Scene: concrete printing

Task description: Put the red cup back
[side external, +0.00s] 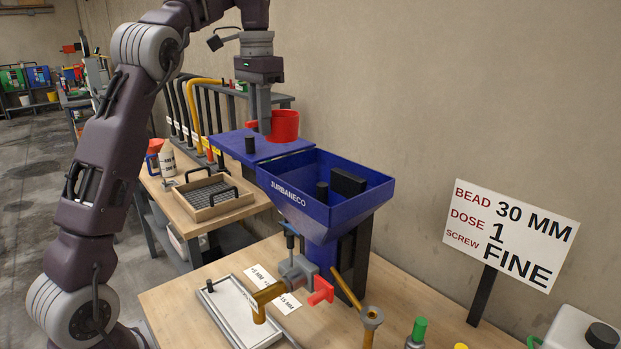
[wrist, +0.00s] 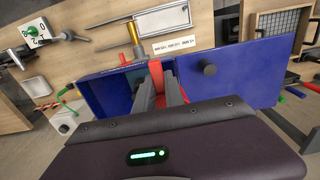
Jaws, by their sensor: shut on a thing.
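The red cup (side external: 286,125) is in the jaws of my gripper (side external: 264,124), at the far side of the blue hopper. My gripper points down and is shut on the cup's near-left side. In the wrist view a red strip of the cup (wrist: 157,76) shows between the fingers (wrist: 159,92); the rest of it is hidden. The cup looks upright, above or beside the far edge of the blue lid (side external: 225,146). I cannot tell whether it touches the lid.
The blue hopper (side external: 345,216) stands open on the wooden bench, with dark blocks inside. A framed sieve (side external: 212,196) and a white bottle (side external: 167,158) are on the bench behind. A grey tray (side external: 238,312) lies in front. A sign (side external: 510,235) stands at right.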

